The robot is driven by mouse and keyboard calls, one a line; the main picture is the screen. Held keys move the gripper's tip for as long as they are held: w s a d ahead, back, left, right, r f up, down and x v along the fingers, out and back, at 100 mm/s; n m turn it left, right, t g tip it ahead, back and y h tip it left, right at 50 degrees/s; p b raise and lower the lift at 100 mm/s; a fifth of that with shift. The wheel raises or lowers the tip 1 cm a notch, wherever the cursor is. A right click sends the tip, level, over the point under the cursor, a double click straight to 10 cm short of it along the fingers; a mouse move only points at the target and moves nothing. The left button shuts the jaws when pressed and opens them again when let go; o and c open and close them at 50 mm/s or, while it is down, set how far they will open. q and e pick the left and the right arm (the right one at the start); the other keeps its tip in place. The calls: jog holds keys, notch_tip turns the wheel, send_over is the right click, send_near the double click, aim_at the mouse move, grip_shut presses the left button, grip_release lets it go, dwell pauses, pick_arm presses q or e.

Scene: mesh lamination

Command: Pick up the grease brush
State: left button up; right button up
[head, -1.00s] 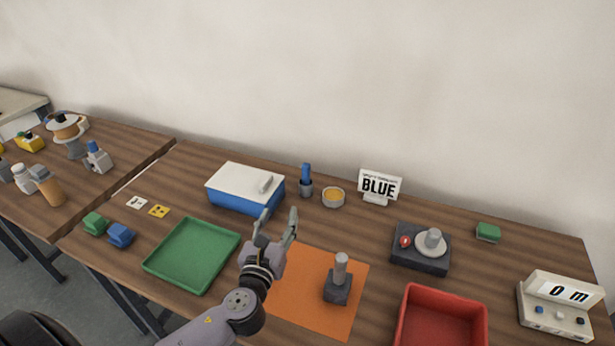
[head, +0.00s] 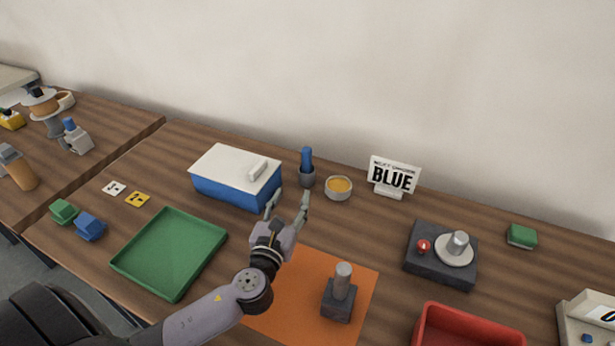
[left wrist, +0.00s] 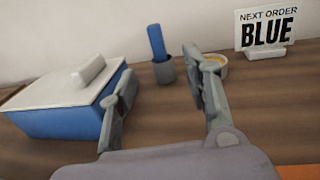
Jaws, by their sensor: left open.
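The grease brush (head: 306,158) has a blue handle and stands upright in a small dark grey cup (head: 307,178) near the wall. In the left wrist view the brush (left wrist: 156,42) and its cup (left wrist: 164,72) show between my two fingers, farther away. My left gripper (head: 287,200) is open and empty, in front of the cup and apart from it; its fingers point toward the brush. The lower end of the brush is hidden in the cup. My right gripper is not in view.
A blue box with a white lid (head: 236,172) stands just left of the cup. A grease bowl (head: 338,187) stands close on its right, then the BLUE sign (head: 393,177). A green tray (head: 170,252) and an orange mat (head: 292,310) lie nearer.

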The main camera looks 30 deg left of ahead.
pick_arm(q)
jog(key=shift+f+b, duration=0.4)
jog(key=shift+f, duration=0.35)
jog(key=shift+w, duration=0.25)
jog(key=p, duration=0.2)
send_near(305, 163)
jog(key=x, duration=0.5)
jog(key=shift+w+d+r, duration=0.25)
jog(key=shift+w+d, duration=0.05)
jog(key=shift+d, duration=0.05)
jog(key=shift+a+f+x, duration=0.1)
jog(key=shift+a+x, duration=0.05)
jog(key=shift+x, duration=1.35)
jog(key=shift+a+f+x, duration=0.1)
jog(key=shift+a+x, duration=0.1)
jog(key=shift+x, duration=1.35)
jog(key=shift+s, duration=0.1)
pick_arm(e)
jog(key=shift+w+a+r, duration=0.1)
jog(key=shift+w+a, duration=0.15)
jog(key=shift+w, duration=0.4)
pick_arm(q)
jog(key=shift+s, duration=0.1)
jog(key=shift+c, duration=0.7)
grip_shut()
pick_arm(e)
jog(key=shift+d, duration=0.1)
